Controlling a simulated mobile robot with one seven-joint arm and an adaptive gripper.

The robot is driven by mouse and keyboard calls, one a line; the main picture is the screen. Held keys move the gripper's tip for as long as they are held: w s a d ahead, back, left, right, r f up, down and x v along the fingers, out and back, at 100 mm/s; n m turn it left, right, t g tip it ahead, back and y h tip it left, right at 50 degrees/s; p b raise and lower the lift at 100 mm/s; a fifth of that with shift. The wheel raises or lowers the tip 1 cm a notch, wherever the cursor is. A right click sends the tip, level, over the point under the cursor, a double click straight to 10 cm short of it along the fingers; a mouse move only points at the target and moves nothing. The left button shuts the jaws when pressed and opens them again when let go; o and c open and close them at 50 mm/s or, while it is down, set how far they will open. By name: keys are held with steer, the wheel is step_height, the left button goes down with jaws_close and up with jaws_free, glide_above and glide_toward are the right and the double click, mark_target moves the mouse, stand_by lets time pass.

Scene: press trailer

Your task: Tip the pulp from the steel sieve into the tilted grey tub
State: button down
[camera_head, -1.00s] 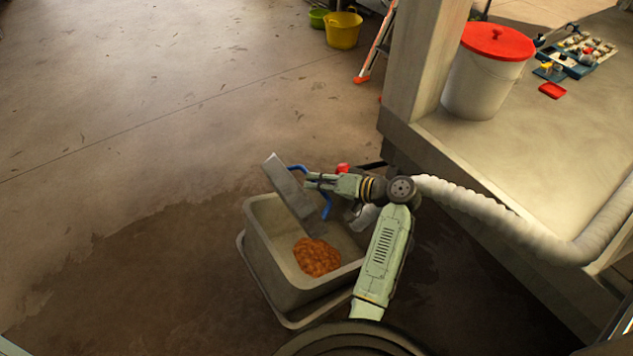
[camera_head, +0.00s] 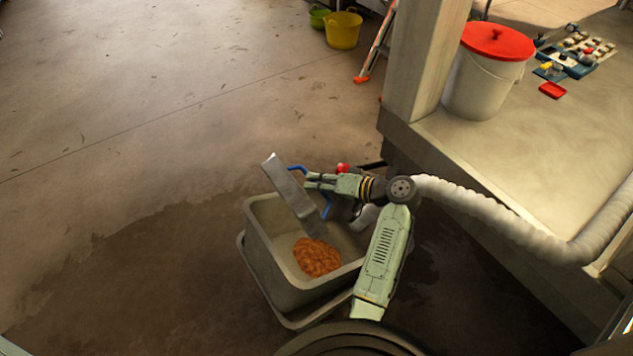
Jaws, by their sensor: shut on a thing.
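The steel sieve (camera_head: 291,194) is held steeply tipped over the grey tub, its lower end inside the tub's opening. It has blue handles. My gripper (camera_head: 314,181) is shut on the sieve at its blue handle, on the side toward my arm. The orange-brown pulp (camera_head: 316,257) lies in a heap inside the grey tub (camera_head: 264,254), just below the sieve's lower end. The tub sits tilted on a grey base or tray (camera_head: 300,318). The sieve's inner face is mostly turned from view, so I cannot tell whether pulp clings there.
A trailer bed (camera_head: 480,170) with a post (camera_head: 425,65) stands at the right. A yellow bucket (camera_head: 343,32) stands far back. The floor at left is clear.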

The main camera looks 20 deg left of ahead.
steer(key=shift+s+r+n+h+p, duration=0.1)
steer(key=shift+r+n+h+p, duration=0.25)
steer(key=shift+r+p, duration=0.35)
steer(key=shift+s+n+t+h+p, duration=0.1)
steer(key=shift+n+t+h+p, duration=0.35)
steer(key=shift+n+t+p, duration=0.1)
steer(key=shift+s+a+f+n+t+h+b, duration=0.1)
steer(key=shift+n+t+h+b, duration=0.3)
steer(key=shift+b, duration=0.15)
steer(key=shift+s+a+f+n+t+h+b, duration=0.1)
steer(key=shift+n+t+h+b, duration=0.25)
steer(key=shift+b, duration=0.2)
steer(key=shift+s+a+r+n+t+h+b, duration=0.15)
steer(key=shift+s+r+n+t+h+b, duration=0.1)
steer(key=shift+n+t+h+b, duration=0.65)
steer(key=shift+s+a+r+n+t+h+b, duration=0.3)
steer(key=shift+n+t+b, duration=0.35)
steer(key=shift+b, duration=0.7)
steer(key=shift+s+a+r+n+t+h+b, duration=0.15)
steer(key=shift+n+t+h+b, duration=0.5)
steer(key=shift+n+b, duration=0.35)
steer(key=shift+d, duration=0.1)
